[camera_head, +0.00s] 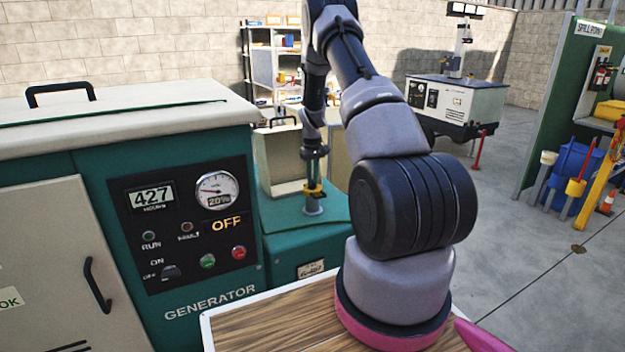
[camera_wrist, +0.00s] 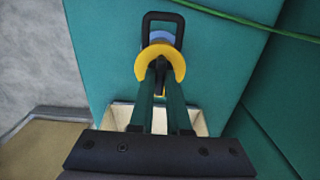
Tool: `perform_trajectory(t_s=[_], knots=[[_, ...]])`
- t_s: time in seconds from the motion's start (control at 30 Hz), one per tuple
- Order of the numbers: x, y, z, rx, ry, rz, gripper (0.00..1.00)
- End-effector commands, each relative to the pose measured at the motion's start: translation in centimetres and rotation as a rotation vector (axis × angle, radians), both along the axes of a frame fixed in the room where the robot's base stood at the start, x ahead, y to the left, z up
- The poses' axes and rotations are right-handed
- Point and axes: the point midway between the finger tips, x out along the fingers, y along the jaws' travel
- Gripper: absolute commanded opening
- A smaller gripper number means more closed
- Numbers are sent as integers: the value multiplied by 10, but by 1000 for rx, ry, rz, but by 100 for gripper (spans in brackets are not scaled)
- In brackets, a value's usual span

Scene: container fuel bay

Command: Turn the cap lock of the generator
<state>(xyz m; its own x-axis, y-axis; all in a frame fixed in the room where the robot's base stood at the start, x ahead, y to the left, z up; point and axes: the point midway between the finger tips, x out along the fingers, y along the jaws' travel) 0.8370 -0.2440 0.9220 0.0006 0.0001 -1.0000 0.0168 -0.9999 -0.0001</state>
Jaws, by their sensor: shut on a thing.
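The generator (camera_head: 190,150) is a teal cabinet with a cream top, at the left of the head view. Its lower teal section (camera_head: 285,222) bears a short grey filler neck (camera_head: 314,208) with a yellow cap lock (camera_head: 313,192) on top. My gripper (camera_head: 313,180) points down from above and is shut at the yellow part. In the wrist view my gripper (camera_wrist: 160,85) has both fingers close together, reaching the yellow crescent-shaped lock (camera_wrist: 160,58). A bit of blue (camera_wrist: 160,36) and a black loop (camera_wrist: 163,16) show beyond it. The fingertips' contact is partly hidden.
The control panel (camera_head: 188,222) reads 427 and OFF. A wooden-topped surface (camera_head: 275,325) lies in front, under my arm. A shelf (camera_head: 272,60) and another machine (camera_head: 455,105) stand behind. A green board (camera_head: 570,75) and blue bin (camera_head: 573,168) stand right. Open floor lies between.

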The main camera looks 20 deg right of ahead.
Motion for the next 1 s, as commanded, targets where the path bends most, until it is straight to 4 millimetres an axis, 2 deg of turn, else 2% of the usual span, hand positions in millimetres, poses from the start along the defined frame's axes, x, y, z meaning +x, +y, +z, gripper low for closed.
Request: perform_trajectory(t_s=[0.57,0.6,0.67,1.0], knots=[[0,0,0,-1,-1,34,0],[0,0,0,-1,-1,34,22],[0,0,0,-1,0,34,45],[0,0,2,0,-1,33,45]])
